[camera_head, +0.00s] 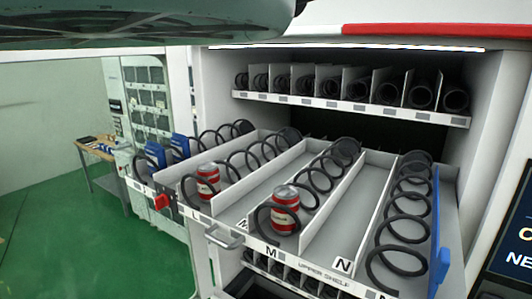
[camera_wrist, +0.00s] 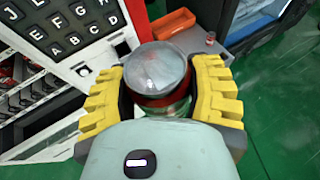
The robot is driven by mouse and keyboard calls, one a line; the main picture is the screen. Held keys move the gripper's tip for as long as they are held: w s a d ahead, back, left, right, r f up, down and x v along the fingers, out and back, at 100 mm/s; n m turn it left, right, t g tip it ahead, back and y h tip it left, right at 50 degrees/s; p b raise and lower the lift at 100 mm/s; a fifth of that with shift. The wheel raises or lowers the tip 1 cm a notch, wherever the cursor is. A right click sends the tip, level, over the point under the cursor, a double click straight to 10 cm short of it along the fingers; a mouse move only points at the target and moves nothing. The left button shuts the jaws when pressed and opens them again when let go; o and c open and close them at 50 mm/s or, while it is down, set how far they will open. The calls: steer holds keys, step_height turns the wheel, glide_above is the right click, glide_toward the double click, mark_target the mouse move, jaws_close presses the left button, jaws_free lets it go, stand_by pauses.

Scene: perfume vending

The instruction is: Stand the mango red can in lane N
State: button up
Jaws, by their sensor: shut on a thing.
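In the wrist view my gripper (camera_wrist: 160,88) is shut on a can (camera_wrist: 158,70), its yellow ribbed fingers on either side. The can's silver lid faces the camera, with a red rim below; its label is hidden, so I cannot read the flavour. In the head view the lane marked N (camera_head: 347,208) is a bare grey channel between white dividers on the pulled-out upper shelf. It shows no can and no coil. My gripper and the held can are not visible in the head view.
Left of lane N, a red-and-white can (camera_head: 286,212) stands in the coil of lane M. Another can (camera_head: 208,180) stands farther left. A coil (camera_head: 405,215) fills the lane to the right. The wrist view shows a keypad (camera_wrist: 72,30) and an orange tray (camera_wrist: 173,23).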

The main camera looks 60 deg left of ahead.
steer(key=w+a+r+n+y, duration=0.1)
steer(key=w+a+r, duration=0.1)
steer(key=w+a, duration=0.55)
steer(key=w+a+r, duration=0.3)
steer(key=w+a, duration=0.2)
steer(key=w, duration=0.5)
steer(key=w+a+r, duration=0.1)
steer(key=a+r, duration=0.2)
steer(key=a, duration=0.5)
steer(key=w+a+r, duration=0.1)
steer(key=a+r, duration=0.3)
steer(key=a, duration=0.4)
steer(key=shift+w+a+r, duration=0.3)
steer(key=shift+w+a, duration=0.1)
